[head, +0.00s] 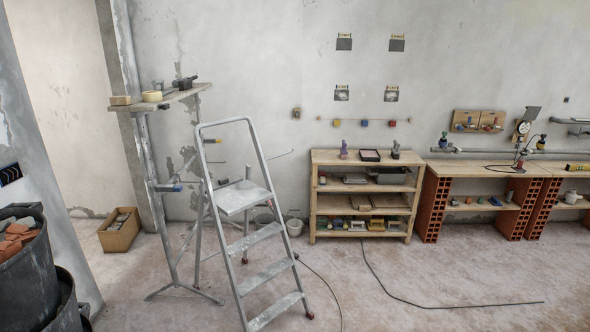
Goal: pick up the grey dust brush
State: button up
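I cannot pick out the grey dust brush with certainty in the head view. Several small items on the wooden shelf unit (318,196) and on the brick-legged workbench (460,169) are too small to tell apart. A dark object (185,83) lies on the raised plank (133,105) at the left, and I cannot tell what it is. My gripper is not in view.
A metal stepladder (242,198) stands in the middle foreground, beside the trestle that bears the plank. Black rubble buckets (28,275) stand at the left edge. A cardboard box (119,238) sits by the wall. A dark cable (440,305) crosses the otherwise open floor at right.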

aim_at(396, 154)
jog(key=i+l+z, duration=0.1)
jog(key=i+z, duration=0.25)
jog(key=i, duration=0.3)
jog(key=i+z, duration=0.4)
jog(key=i, duration=0.25)
jog(key=i+j+z, duration=0.35)
jog(key=i, duration=0.3)
jog(key=i+l+u, duration=0.15)
jog(key=i, duration=0.25)
jog(key=i+u, duration=0.1)
jog(key=i, duration=0.35)
jog(key=i+l+u, duration=0.15)
jog(key=i, duration=0.25)
jog(key=i+l+u, duration=0.5)
jog(key=i+j, duration=0.1)
jog(key=i, duration=0.05)
